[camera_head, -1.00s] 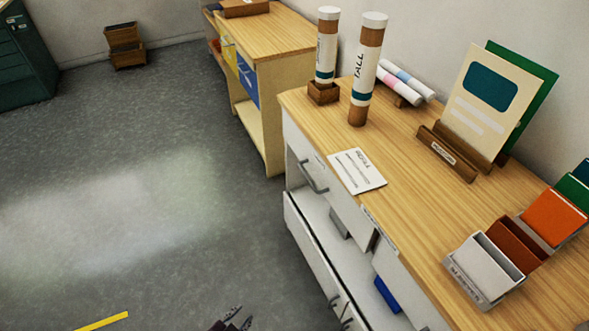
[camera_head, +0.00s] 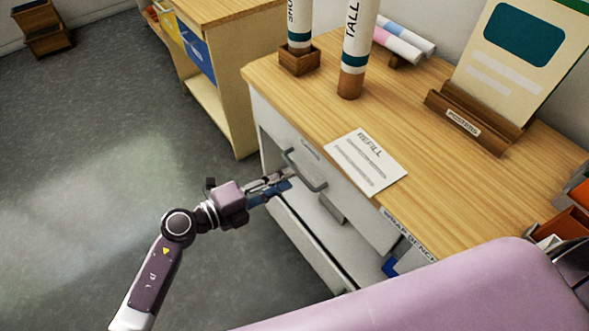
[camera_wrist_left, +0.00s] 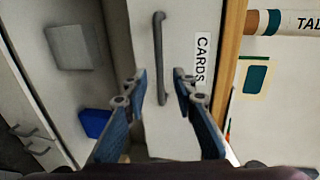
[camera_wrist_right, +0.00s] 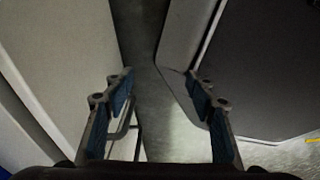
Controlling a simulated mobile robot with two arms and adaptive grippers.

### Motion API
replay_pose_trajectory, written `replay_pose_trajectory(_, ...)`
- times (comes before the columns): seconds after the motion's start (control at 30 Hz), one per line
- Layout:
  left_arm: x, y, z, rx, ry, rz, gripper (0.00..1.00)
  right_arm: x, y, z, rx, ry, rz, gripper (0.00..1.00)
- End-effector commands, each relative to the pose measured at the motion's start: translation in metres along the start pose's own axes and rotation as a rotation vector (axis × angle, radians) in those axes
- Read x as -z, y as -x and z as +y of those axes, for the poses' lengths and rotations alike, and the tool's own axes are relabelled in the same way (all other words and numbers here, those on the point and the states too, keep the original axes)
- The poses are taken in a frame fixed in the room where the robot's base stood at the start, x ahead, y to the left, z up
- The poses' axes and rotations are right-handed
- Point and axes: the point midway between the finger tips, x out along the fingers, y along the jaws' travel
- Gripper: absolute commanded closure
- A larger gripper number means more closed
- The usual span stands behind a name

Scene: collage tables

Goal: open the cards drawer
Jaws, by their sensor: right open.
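The cards drawer (camera_head: 340,205) is a white front under the wooden top, and it looks shut. Its grey bar handle (camera_head: 318,184) also shows in the left wrist view (camera_wrist_left: 159,55), beside a CARDS label (camera_wrist_left: 201,60). My left gripper (camera_head: 290,178) is at the handle in the head view. In the left wrist view my left gripper (camera_wrist_left: 158,86) is open, with one end of the handle between its fingertips; I cannot tell whether they touch it. My right gripper (camera_wrist_right: 160,85) is open and empty, with pale panels and floor ahead of it.
Below, a lower drawer stands pulled out; it shows a grey block (camera_wrist_left: 75,47) and a blue item (camera_wrist_left: 96,122). On top are a refill card (camera_head: 365,160), a tall tube (camera_head: 357,50) and a poster holder (camera_head: 470,125). Floor (camera_head: 90,180) at left is clear.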

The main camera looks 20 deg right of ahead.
Motion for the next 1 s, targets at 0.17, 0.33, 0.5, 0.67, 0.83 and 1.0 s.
replay_pose_trajectory(0.17, 0.0, -0.03, -0.001, 0.003, 0.002, 0.0, 0.75, -0.01, 0.0, 0.003, -0.004, 0.002, -0.014, 0.49)
replay_pose_trajectory(0.33, -0.001, -0.048, -0.001, 0.002, 0.002, -0.002, 0.75, -0.003, -0.002, 0.006, -0.007, 0.003, -0.003, 0.49)
replay_pose_trajectory(0.5, -0.001, -0.054, 0.0, 0.001, 0.002, -0.002, 0.75, 0.008, -0.002, 0.007, -0.008, 0.003, 0.013, 0.49)
replay_pose_trajectory(0.67, -0.001, -0.054, 0.0, 0.001, 0.002, -0.002, 0.75, 0.009, -0.002, 0.007, -0.008, 0.003, 0.014, 0.49)
replay_pose_trajectory(0.83, -0.001, -0.054, 0.0, 0.001, 0.002, -0.002, 0.89, 0.008, -0.002, 0.006, -0.007, 0.003, 0.013, 0.49)
replay_pose_trajectory(1.0, -0.001, -0.054, 0.0, 0.001, 0.002, -0.002, 1.0, 0.006, -0.002, 0.004, -0.004, 0.002, 0.01, 0.49)
